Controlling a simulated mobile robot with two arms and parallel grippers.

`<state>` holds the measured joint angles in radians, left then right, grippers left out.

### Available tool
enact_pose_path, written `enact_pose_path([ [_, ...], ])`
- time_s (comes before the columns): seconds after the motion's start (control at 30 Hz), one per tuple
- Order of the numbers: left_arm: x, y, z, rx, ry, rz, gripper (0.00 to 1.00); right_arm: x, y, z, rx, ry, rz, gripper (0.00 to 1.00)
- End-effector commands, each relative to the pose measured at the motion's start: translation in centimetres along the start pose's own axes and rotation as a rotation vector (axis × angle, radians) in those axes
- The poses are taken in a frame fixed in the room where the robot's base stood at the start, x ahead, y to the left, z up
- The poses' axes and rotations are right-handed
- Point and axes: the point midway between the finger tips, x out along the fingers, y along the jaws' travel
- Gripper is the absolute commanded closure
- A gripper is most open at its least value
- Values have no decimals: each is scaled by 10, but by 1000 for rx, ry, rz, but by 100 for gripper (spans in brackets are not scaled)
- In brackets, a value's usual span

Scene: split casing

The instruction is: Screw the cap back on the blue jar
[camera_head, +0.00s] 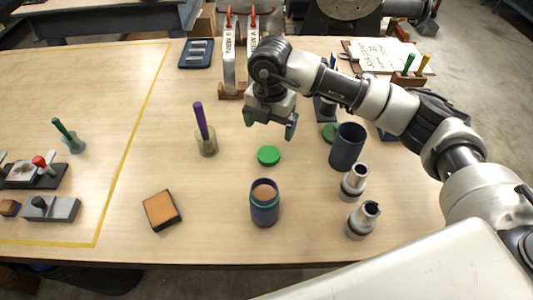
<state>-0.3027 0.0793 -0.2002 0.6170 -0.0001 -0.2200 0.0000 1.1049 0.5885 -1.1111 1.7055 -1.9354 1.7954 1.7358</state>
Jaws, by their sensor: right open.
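The blue jar (264,208) stands upright near the front of the table. Its top shows a brown round surface with a green ring around the rim, and no cap sits on it. A green cap (268,155) lies flat on the table behind the jar. My right gripper (269,122) is open and empty above the table, behind the cap, with its fingers pointing down. A second green round piece (329,132) lies farther right, partly hidden by a dark blue cup. My left gripper is not in view.
The dark blue cup (347,146) and two grey metal fittings (354,182) (363,220) stand to the right. A glass with a purple stick (206,142) stands left of the cap. An orange-topped block (161,210) lies front left. The table is clear between block and jar.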

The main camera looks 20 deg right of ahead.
Motion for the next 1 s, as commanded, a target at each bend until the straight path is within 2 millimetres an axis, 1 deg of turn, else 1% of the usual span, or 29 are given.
enact_pose_path([
  [0.27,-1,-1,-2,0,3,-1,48,0,0,0,-1,1,0,9],
  [0.37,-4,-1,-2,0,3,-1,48,10,0,0,0,3,-3,9],
  [0.5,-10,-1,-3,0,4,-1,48,33,0,-1,-1,4,-2,9],
  [0.63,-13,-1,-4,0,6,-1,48,49,1,-1,-1,3,-1,9],
  [0.77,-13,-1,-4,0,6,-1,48,55,1,0,-1,1,2,9],
  [1.0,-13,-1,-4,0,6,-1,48,56,1,0,-2,1,1,9],
])
